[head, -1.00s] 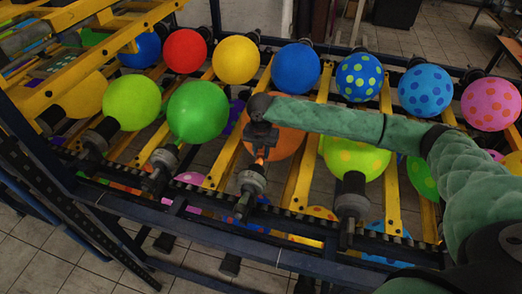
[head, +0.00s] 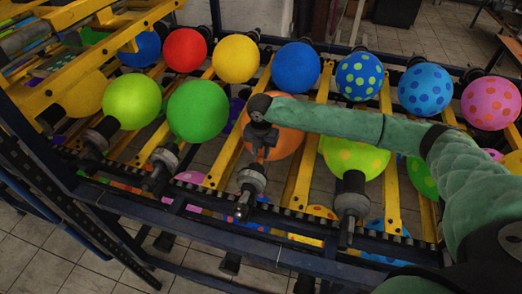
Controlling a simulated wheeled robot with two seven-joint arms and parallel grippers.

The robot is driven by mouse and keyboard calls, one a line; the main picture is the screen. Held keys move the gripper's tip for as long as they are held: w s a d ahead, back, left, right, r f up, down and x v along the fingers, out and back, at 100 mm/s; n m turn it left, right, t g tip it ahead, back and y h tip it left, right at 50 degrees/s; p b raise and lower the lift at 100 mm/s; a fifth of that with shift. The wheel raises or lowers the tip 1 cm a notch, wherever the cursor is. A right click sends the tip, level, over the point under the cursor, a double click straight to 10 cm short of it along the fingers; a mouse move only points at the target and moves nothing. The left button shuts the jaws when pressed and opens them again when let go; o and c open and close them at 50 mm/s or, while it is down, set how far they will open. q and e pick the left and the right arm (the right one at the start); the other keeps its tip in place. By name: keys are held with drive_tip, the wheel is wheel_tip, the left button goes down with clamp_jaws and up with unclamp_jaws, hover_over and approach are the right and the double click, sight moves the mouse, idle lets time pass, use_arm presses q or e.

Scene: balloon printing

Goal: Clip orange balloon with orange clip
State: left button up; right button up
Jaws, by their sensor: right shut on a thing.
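The orange balloon (head: 288,143) sits in the front row of the rack, above a dark nozzle (head: 250,180). My right arm reaches across it from the right and hides its upper part. My right gripper (head: 264,152) points down in front of the balloon's left side, just above the nozzle. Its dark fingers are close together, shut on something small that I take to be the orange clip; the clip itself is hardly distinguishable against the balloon. I cannot tell whether the clip touches the balloon's neck. My left gripper is out of view.
A green balloon (head: 198,110) is to the left and a yellow-green spotted balloon (head: 355,157) to the right, partly under my arm. Yellow bars (head: 226,150) run between the balloons. A dark front rail (head: 300,228) and other nozzles (head: 352,200) stand close by.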

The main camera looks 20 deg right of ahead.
drive_tip(key=shift+f, duration=0.1)
drive_tip(key=o, duration=0.9)
drive_tip(key=shift+r+p, duration=0.75)
drive_tip(key=shift+r, duration=0.4)
drive_tip(key=shift+r+p, duration=0.45)
drive_tip(key=shift+p, duration=0.2)
drive_tip(key=shift+r, duration=0.15)
drive_tip(key=shift+r+p, duration=0.6)
drive_tip(key=shift+p, duration=0.1)
drive_tip(key=shift+r+p, duration=0.65)
drive_tip(key=shift+r, duration=0.15)
wheel_tip(320, 180, up, 2)
drive_tip(key=shift+p, duration=0.85)
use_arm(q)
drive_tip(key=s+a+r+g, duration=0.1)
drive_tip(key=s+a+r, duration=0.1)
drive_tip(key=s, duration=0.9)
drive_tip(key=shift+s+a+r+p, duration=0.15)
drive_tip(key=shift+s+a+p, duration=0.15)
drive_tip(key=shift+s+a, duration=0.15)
use_arm(e)
drive_tip(key=shift+r, duration=0.35)
